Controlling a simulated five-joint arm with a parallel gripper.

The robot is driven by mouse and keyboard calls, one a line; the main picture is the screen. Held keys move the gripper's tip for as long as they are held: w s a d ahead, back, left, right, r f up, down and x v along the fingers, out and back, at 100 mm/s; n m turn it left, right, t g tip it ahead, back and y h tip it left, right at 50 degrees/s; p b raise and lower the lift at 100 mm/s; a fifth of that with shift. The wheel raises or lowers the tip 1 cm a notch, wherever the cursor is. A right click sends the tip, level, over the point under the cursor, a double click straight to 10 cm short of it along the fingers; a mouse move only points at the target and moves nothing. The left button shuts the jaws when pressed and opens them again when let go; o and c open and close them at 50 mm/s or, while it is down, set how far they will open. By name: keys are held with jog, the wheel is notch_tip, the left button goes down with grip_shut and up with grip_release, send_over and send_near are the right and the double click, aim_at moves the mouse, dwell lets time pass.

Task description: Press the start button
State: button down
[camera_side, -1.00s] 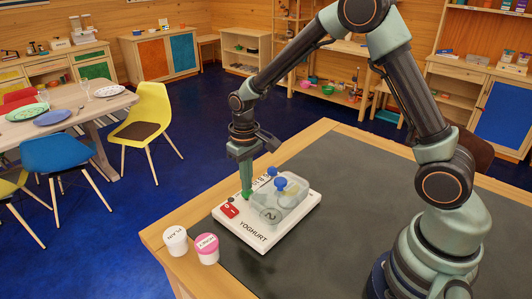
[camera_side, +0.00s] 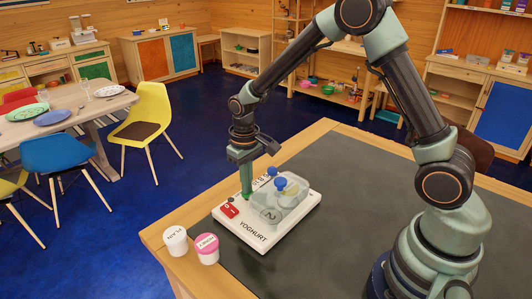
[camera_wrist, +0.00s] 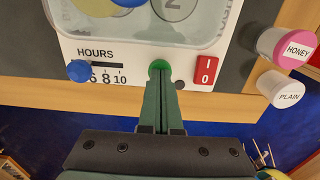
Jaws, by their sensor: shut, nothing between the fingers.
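The white yoghurt maker (camera_side: 285,222) sits on the dark mat with a clear lid and "YOGHURT" lettering. In the wrist view its panel shows a green round button (camera_wrist: 158,64), a red I/0 switch (camera_wrist: 206,71) to the right and a blue knob (camera_wrist: 79,70) by the HOURS scale to the left. My gripper (camera_side: 246,195) points straight down over the panel, shut and empty. In the wrist view its fingertips (camera_wrist: 159,74) overlap the green button and hide its lower part. I cannot tell whether they touch it or whether it is pushed in.
A white-lidded PLAIN jar (camera_side: 175,240) and a pink-lidded HONEY jar (camera_side: 207,248) stand on the wooden table edge by the yoghurt maker's front left. The clear lid (camera_side: 284,200) with a blue knob rises beside my gripper. The dark mat (camera_side: 350,190) is clear to the right.

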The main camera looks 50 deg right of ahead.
jog(key=shift+f, duration=0.55)
jog(key=shift+r, duration=1)
jog(key=shift+r, duration=0.1)
jog(key=shift+r, duration=2.45)
